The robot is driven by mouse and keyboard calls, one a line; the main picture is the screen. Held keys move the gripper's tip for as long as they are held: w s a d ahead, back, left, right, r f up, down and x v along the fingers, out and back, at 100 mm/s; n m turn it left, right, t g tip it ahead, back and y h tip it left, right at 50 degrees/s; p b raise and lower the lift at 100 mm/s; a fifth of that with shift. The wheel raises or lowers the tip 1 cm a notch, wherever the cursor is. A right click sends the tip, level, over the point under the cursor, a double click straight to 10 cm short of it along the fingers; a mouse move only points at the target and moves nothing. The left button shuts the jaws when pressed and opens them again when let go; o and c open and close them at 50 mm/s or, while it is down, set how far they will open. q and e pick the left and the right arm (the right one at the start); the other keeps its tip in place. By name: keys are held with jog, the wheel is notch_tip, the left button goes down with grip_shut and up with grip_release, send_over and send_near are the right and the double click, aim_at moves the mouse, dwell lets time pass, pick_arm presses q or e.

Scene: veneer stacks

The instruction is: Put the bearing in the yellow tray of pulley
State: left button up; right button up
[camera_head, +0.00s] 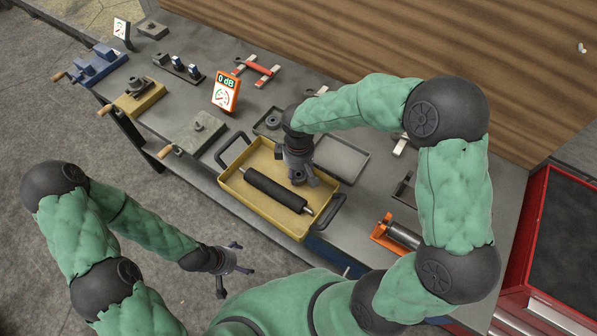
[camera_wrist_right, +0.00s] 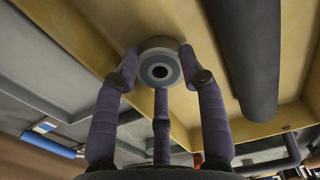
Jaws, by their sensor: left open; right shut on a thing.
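The yellow tray (camera_head: 236,188) with dark handles lies on the bench, and a black roller (camera_head: 272,190) with pale shaft ends lies slantwise in it. My right gripper (camera_head: 301,181) points down into the tray, beside the roller. In the right wrist view, its fingers (camera_wrist_right: 161,78) are shut on the bearing (camera_wrist_right: 160,70), a grey ring with a dark centre. The roller also shows there (camera_wrist_right: 246,60), apart from the bearing. I cannot tell whether the bearing touches the tray floor. In the head view my gripper hides the bearing. My left gripper (camera_head: 232,272) is open and empty, off the bench's front edge.
A grey tray (camera_head: 352,160) adjoins the yellow tray, with a small tray (camera_head: 268,124) behind. An orange sign (camera_head: 227,92), a grey block (camera_head: 197,135) and vises (camera_head: 138,98) stand left. An orange-mounted cylinder (camera_head: 400,235) is right. A red cabinet (camera_head: 540,215) flanks the bench.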

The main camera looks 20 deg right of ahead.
jog(key=shift+f, duration=0.1)
jog(key=o, duration=1.2)
jog(key=shift+r, duration=0.45)
notch_tip(320, 180, up, 11)
jog(key=p, duration=0.3)
jog(key=shift+r, duration=0.2)
